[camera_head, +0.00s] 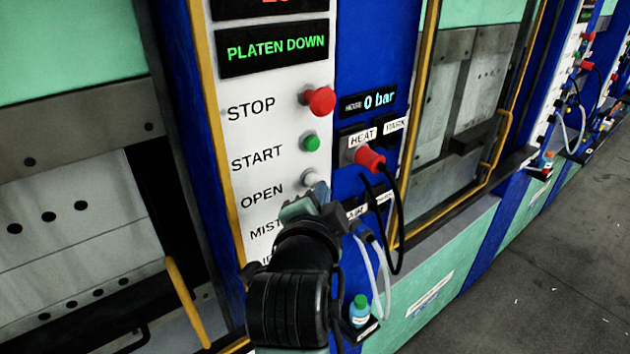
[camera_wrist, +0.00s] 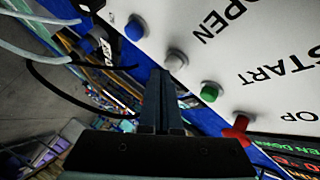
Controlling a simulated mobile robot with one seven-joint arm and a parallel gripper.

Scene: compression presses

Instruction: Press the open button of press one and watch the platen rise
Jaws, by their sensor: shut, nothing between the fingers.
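The control panel (camera_head: 285,75) of the nearest press fills the middle of the head view. Its white OPEN button (camera_head: 308,178) sits below the green START button (camera_head: 311,142) and the red STOP button (camera_head: 320,100). Its display (camera_head: 275,47) reads PLATEN DOWN. My gripper (camera_head: 318,195) is shut and empty, just below the OPEN button and partly over its lower edge. In the wrist view, the shut fingertips (camera_wrist: 160,74) point close beside the pale OPEN button (camera_wrist: 175,58); I cannot tell whether they touch it. No press number shows.
A bottle with a green cap (camera_head: 360,311) stands lower down. Grey floor (camera_head: 540,270) lies open at right.

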